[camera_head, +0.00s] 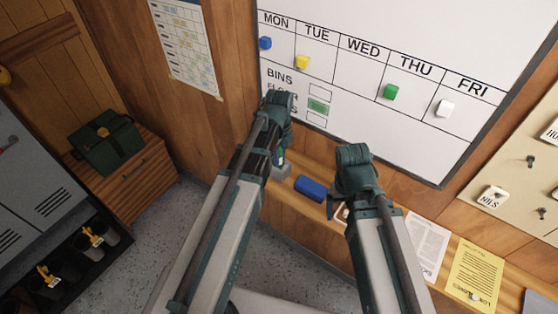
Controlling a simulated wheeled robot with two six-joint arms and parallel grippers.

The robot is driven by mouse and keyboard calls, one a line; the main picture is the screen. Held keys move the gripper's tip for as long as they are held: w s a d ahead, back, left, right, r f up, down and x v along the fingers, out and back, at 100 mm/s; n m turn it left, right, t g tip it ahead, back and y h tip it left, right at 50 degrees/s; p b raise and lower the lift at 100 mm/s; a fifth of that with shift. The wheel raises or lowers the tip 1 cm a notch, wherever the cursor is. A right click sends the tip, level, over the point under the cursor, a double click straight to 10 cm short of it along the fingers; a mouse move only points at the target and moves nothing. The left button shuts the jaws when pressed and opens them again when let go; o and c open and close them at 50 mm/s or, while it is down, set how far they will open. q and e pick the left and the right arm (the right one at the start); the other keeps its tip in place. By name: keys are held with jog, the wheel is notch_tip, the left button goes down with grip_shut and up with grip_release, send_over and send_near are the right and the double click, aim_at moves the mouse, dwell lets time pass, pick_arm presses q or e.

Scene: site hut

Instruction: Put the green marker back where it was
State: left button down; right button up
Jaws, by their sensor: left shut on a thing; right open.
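My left gripper (278,101) is raised in front of the lower left of the whiteboard (340,128), beside the checklist boxes. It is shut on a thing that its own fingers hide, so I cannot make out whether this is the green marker. Below it, a small grey holder (283,170) stands on the wooden ledge, partly behind my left arm. Something green and blue (281,154) shows at the holder; I cannot tell its shape. My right gripper (352,154) is open, above the ledge and right of a blue block-shaped thing (311,188).
The board carries blue (265,43), yellow (302,62), green (390,92) and white (444,108) magnets. One checklist box (318,106) is filled green. A key board (520,160) hangs at far right.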

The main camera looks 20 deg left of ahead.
jog(key=shift+r, duration=0.1)
pick_arm(q)
jog(key=shift+f, duration=0.1)
jog(key=c, duration=0.7)
grip_release()
jog(key=shift+r, duration=0.2)
notch_tip(320, 180, up, 12)
jog(key=p, duration=1.2)
pick_arm(e)
notch_tip(320, 180, up, 12)
pick_arm(q)
jog(key=shift+s, duration=0.1)
